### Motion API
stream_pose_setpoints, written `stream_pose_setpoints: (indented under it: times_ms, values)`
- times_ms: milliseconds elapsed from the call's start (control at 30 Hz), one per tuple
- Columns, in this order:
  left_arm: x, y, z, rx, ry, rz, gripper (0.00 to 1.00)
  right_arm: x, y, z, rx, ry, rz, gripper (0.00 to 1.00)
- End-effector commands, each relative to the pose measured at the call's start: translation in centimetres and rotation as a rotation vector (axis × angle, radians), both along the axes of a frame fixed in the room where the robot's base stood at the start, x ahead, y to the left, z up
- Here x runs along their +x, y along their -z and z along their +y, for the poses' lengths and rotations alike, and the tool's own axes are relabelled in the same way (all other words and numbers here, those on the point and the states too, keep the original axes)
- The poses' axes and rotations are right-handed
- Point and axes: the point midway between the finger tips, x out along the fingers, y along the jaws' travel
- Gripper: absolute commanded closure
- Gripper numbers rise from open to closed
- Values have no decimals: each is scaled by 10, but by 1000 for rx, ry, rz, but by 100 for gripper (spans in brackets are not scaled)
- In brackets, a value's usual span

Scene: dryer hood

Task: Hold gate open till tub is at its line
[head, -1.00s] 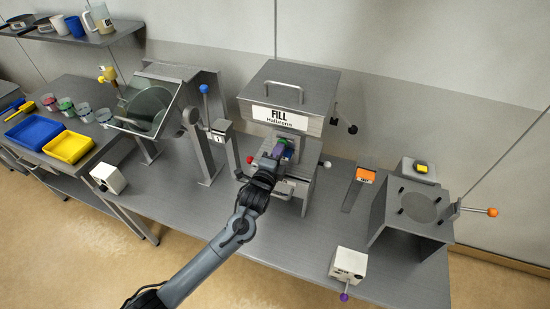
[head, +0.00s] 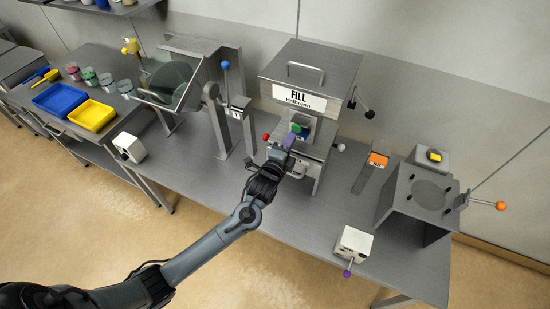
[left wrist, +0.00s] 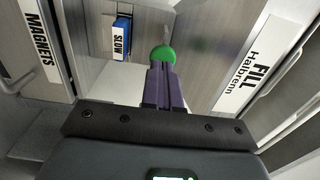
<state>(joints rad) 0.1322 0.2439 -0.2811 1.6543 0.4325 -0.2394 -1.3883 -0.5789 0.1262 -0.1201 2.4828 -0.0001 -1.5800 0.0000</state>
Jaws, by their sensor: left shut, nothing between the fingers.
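My left gripper (head: 289,142) is shut and empty, with its purple fingers in front of the filling machine labelled FILL (head: 306,92). A round green knob (head: 296,128) shows just beyond the fingertips. In the left wrist view the green knob (left wrist: 163,57) stands right at the tips of the closed fingers (left wrist: 160,84); I cannot tell whether they touch. A blue tab marked SLOW (left wrist: 122,38) is to its left. I cannot make out the gate's position, or a tub and its line, at the machine. My right gripper is not in view.
A red knob (head: 265,137) and a white knob (head: 341,147) flank the machine's lower part. A tilted clear guard (head: 172,82) stands left. A white box with a purple knob (head: 353,243) is front right. Blue (head: 59,98) and yellow (head: 92,115) trays lie far left.

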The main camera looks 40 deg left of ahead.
Motion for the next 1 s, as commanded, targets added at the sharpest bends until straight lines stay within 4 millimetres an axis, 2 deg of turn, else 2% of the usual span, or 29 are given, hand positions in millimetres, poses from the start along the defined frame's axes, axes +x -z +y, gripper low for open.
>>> stream_pose_setpoints:
  times_ms: [33,200,433,633,1000]
  values:
    - [-13,4,-2,0,2,0,100,0,4,0,0,0,-2,100]
    - [-46,3,-9,-1,2,-1,100,-1,11,0,0,1,7,100]
    - [-78,2,-14,0,1,-3,100,-1,14,1,6,4,7,100]
    - [-90,1,-16,0,0,-4,100,-1,15,2,8,7,6,100]
    - [-91,1,-16,0,0,-5,100,-1,14,2,9,7,4,100]
